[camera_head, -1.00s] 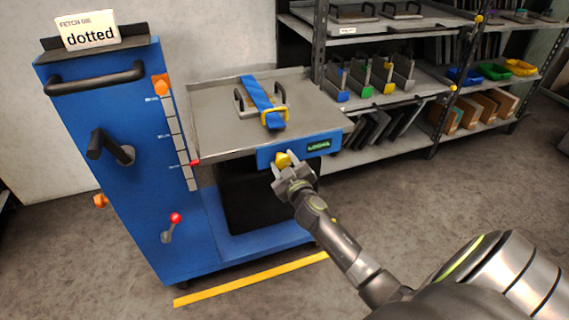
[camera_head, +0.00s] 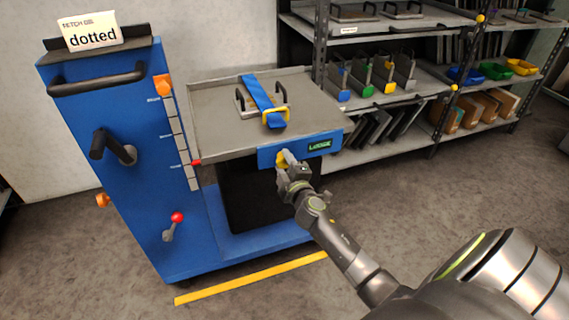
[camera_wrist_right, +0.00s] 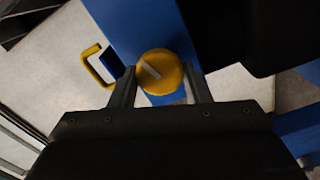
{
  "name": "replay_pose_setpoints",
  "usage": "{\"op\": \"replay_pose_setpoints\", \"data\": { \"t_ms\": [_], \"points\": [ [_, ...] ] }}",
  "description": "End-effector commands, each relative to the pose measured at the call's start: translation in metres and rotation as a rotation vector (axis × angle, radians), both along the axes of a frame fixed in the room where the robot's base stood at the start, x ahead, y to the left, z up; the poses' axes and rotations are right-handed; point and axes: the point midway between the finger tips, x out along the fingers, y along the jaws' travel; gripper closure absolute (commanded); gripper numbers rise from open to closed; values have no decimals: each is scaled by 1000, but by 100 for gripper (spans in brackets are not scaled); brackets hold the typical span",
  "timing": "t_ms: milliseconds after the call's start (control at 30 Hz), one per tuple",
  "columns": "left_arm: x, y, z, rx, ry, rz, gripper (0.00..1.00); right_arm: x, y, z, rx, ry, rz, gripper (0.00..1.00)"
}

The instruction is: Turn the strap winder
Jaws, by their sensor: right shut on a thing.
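The strap winder is a yellow round knob (camera_head: 281,160) on the blue front panel of the cart's table. In the right wrist view the knob (camera_wrist_right: 160,72) shows a pale bar mark running at a slant. My right gripper (camera_head: 288,167) is at the knob, with its two fingers on either side of it, shut on it. A blue strap (camera_head: 262,98) lies over a plate with handles on the grey table and runs through a yellow buckle (camera_head: 275,116). My left gripper is not in view.
A green-lettered label (camera_head: 320,146) sits right of the knob; its text is too small to read surely. The blue cart column (camera_head: 140,190) with handles and a red-knobbed lever (camera_head: 177,218) stands left. Shelves with dies (camera_head: 385,75) stand behind. Floor in front is clear.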

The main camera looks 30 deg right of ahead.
Motion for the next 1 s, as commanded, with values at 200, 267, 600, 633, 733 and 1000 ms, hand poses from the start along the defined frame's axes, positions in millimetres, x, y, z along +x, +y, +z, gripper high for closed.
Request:
{"op": "replay_pose_setpoints", "data": {
  "t_ms": [200, 267, 600, 633, 733, 1000],
  "points": [
    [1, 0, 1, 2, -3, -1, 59, 0, 0, -1, -17, 6, 1, 80],
    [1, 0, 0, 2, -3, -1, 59, 0, 1, -1, -17, 6, 1, 80],
    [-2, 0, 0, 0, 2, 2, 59, 0, 0, -1, -15, 6, 1, 44],
    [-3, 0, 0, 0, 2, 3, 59, 0, 0, -1, -15, 6, 1, 40],
    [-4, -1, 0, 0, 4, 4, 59, 0, 0, -1, -15, 5, 0, 35],
    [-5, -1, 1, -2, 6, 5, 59, -3, 1, -1, -15, 5, 0, 35]
  ]
}}
